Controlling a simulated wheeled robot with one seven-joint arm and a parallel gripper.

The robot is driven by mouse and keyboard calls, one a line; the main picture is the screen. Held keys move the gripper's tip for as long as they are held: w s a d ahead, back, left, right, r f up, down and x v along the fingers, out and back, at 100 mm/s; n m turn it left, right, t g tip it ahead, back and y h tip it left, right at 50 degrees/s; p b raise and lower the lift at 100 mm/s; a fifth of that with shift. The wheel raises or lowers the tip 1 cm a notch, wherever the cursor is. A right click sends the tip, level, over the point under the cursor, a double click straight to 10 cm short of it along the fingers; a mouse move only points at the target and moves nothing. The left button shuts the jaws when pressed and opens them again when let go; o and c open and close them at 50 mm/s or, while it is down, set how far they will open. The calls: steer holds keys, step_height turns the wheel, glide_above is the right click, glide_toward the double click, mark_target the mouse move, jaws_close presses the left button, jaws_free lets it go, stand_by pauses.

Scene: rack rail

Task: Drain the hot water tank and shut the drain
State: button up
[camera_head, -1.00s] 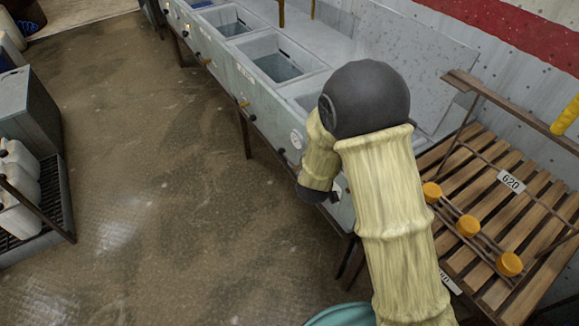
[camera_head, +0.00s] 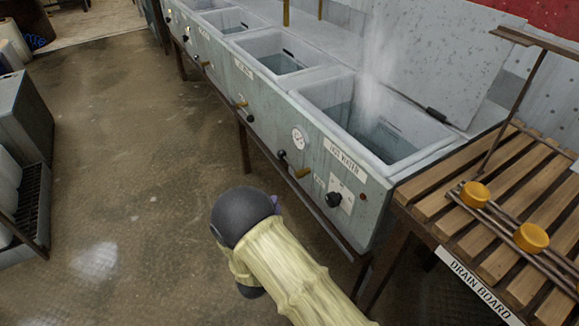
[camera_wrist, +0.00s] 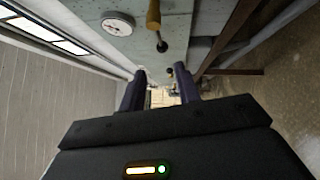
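The hot water tank (camera_head: 318,160) is a pale grey sink with a label partly readable as "WATER". Steam rises from the water (camera_head: 385,138) in it. On its front is a tan spout or handle (camera_head: 302,172) beside a black ball-ended lever (camera_head: 283,156). In the wrist view, the tan piece (camera_wrist: 153,14) and black ball (camera_wrist: 162,46) show above my gripper's fingers. My gripper (camera_wrist: 158,96) is open, with nothing seen between its fingers. It is below and apart from the lever.
A round gauge (camera_head: 299,138) and black dial knob (camera_head: 333,199) are on the tank front. Further tanks (camera_head: 275,60) run to the upper left. A slatted drain board (camera_head: 440,205) with orange-capped items is on the right.

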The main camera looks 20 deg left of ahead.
mark_target(289, 161)
steer(key=shift+w, duration=0.1)
steer(key=w+b, duration=0.1)
steer(key=w, duration=0.4)
steer(key=w+a+r+b, duration=0.1)
steer(key=w, duration=0.5)
steer(key=w+r+b, duration=0.1)
steer(key=w+b, duration=0.1)
steer(key=w, duration=0.4)
steer(key=shift+a+r, duration=0.25)
jaws_close()
